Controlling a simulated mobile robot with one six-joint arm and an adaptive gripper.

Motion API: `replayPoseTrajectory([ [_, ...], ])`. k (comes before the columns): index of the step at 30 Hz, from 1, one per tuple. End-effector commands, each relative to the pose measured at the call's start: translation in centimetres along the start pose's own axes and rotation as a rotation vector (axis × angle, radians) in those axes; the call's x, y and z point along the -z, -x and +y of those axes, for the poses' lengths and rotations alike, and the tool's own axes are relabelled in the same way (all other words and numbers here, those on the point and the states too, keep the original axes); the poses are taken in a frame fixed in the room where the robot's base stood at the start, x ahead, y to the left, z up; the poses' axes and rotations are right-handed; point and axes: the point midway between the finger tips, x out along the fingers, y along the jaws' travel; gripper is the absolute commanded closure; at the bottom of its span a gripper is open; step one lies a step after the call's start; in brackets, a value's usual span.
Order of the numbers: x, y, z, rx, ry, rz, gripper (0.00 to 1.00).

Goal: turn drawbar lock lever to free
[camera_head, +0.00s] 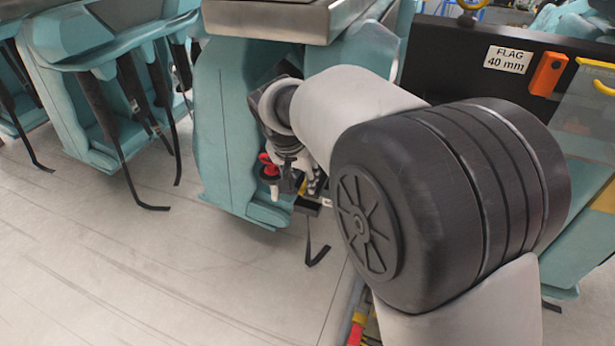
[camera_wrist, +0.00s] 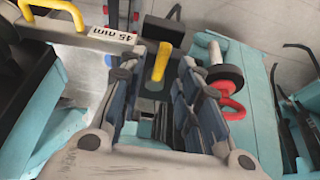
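A short yellow lever-like handle (camera_wrist: 160,63) stands in the wrist view, on a dark part between the fingertips of my gripper (camera_wrist: 156,72). It looks like the drawbar lock lever, but no label on it is readable. The fingers are apart, with visible gaps on both sides of the yellow handle; I see no contact. A red ring-like handle (camera_wrist: 231,100) with a black round knob is just right of the right finger.
A teal seat (camera_head: 225,120) stands close by my gripper. A black panel labelled FLAG 40 mm (camera_head: 507,59) is at right.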

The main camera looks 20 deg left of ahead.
Motion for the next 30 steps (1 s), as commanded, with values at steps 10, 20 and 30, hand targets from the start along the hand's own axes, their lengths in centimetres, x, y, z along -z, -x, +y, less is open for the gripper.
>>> replayPoseTrajectory([
  [10,0.05,-1.47,-0.02,0.001,0.0,0.001,0.69],
  [20,0.04,-1.44,-0.01,0.001,-0.001,0.001,0.82],
  [30,0.03,-1.44,-0.01,0.001,-0.001,0.0,1.0],
])
